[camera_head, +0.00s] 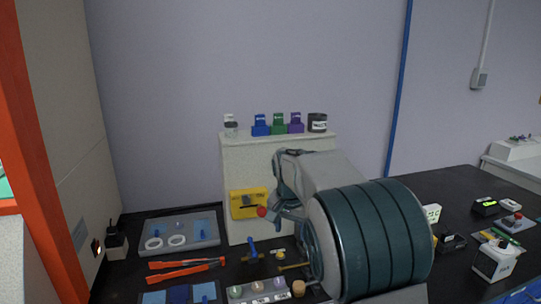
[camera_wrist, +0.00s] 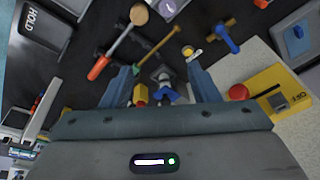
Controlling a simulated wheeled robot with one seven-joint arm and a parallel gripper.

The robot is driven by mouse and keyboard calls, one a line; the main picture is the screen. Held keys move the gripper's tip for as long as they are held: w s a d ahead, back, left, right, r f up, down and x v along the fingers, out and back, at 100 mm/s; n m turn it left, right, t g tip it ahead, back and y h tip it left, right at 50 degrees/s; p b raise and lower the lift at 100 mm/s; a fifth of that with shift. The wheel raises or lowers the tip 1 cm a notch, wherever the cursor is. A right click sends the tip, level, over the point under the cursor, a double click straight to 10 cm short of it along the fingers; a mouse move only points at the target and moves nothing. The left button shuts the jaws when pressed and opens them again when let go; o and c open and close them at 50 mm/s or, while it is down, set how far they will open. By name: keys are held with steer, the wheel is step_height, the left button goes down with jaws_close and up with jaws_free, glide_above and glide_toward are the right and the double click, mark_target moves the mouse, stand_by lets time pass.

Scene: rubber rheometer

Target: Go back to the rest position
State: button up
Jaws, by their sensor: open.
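My arm reaches from the right over the black bench in the head view. My gripper (camera_head: 286,212) is in front of the pale machine block (camera_head: 238,165), close to the yellow panel (camera_head: 248,193) with a red knob (camera_head: 262,211). In the wrist view my gripper (camera_wrist: 163,75) has its two fingers spread apart. No object is held between them. A small yellow piece (camera_wrist: 141,94) and a grey-blue piece (camera_wrist: 167,84) show between the fingers, beyond the palm; I cannot tell how far below. My wrist hides part of the bench.
Orange-handled tools (camera_head: 180,268), a blue-handled tool (camera_head: 253,253) and a tray with white rings (camera_head: 205,232) lie on the bench. Coloured blocks (camera_head: 278,125) stand on the machine block. Several small devices (camera_head: 497,260) stand at the right. The space above the bench's left side is free.

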steer(key=s+d+f+n, duration=0.1)
steer(key=s+d, duration=0.2)
steer(key=s, duration=0.7)
steer(key=s+d+n, duration=0.2)
steer(key=s+d, duration=0.1)
steer(key=s, duration=0.7)
steer(key=s+d+f+n, duration=0.1)
steer(key=s+d, duration=0.3)
steer(key=s, duration=0.6)
steer(key=shift+s+f+n, duration=0.35)
steer(key=shift+n, duration=0.15)
